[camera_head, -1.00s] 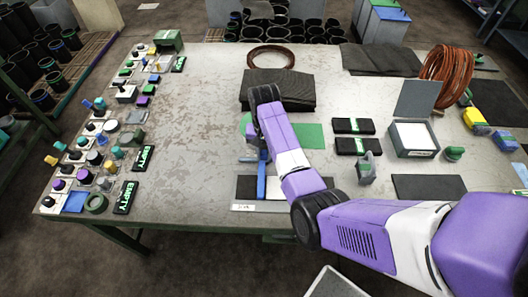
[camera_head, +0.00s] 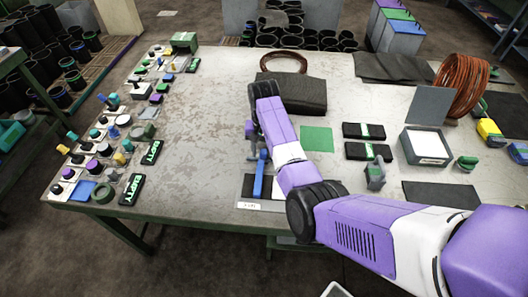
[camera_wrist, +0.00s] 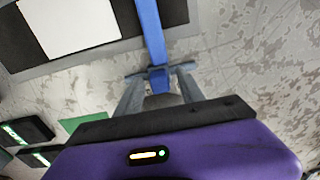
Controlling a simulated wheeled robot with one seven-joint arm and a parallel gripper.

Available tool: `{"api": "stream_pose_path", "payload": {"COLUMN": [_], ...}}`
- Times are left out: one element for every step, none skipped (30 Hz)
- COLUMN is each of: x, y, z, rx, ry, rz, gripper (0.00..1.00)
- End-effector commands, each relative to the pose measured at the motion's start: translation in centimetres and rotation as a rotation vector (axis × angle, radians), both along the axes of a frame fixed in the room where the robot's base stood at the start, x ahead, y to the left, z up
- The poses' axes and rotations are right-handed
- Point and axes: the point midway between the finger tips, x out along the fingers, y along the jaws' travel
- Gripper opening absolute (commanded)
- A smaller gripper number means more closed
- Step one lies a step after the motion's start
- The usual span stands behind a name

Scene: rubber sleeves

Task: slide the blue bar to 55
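The blue bar (camera_head: 259,179) stands across a dark board (camera_head: 246,187) at the near edge of the table. My gripper (camera_head: 262,154) is at the bar's far end. In the wrist view the bar (camera_wrist: 151,30) runs down from the top edge, and its end lies between the fingertips of my gripper (camera_wrist: 158,74). The tips sit close against both sides of it. A white panel (camera_wrist: 75,22) lies on the board beside the bar. A small white label (camera_head: 248,205) is at the board's near edge; its figures are too small to read. My arm hides the board's right part.
A black stack (camera_head: 300,95) and a green sheet (camera_head: 317,139) lie behind and right of my gripper. Black packs (camera_head: 367,151) and a grey box (camera_head: 425,147) stand further right. Knobs and switches line the left edge. The table's left middle is clear.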

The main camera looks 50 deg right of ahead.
Motion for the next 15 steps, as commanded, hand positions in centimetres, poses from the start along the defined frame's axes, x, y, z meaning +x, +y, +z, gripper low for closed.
{"api": "stream_pose_path", "payload": {"x": [0.0,0.0,-0.1,-0.1,-0.1,-0.1,-0.1,-0.1,0.0,0.0,0.0,0.0,0.0,0.0,0.0], "y": [0.0,0.0,0.0,0.0,0.0,0.0,0.0,0.0,0.0,0.0,0.0,0.0,0.0,0.0,0.0], "z": [0.0,0.0,-0.1,-0.1,-0.1,-0.1,0.0,0.0,0.2,0.4,0.6,1.1,1.5,2.0,2.6], "rx": [0.001,0.001,0.0,0.001,0.001,0.001,0.001,0.001,0.001,0.001,0.001,0.0,-0.001,-0.001,-0.001], "ry": [0.001,0.001,0.001,0.002,0.002,0.002,0.002,0.002,0.001,0.001,0.001,0.0,-0.002,-0.001,-0.002], "rz": [0.0,0.0,0.0,0.0,0.0,0.0,0.0,0.0,0.0,0.0,0.0,0.0,0.0,0.0,0.0], "gripper": [0.45,0.45,0.45,0.45,0.45,0.45,0.45,0.45,0.45,0.45,0.45,0.45,0.45,0.45,0.45]}}
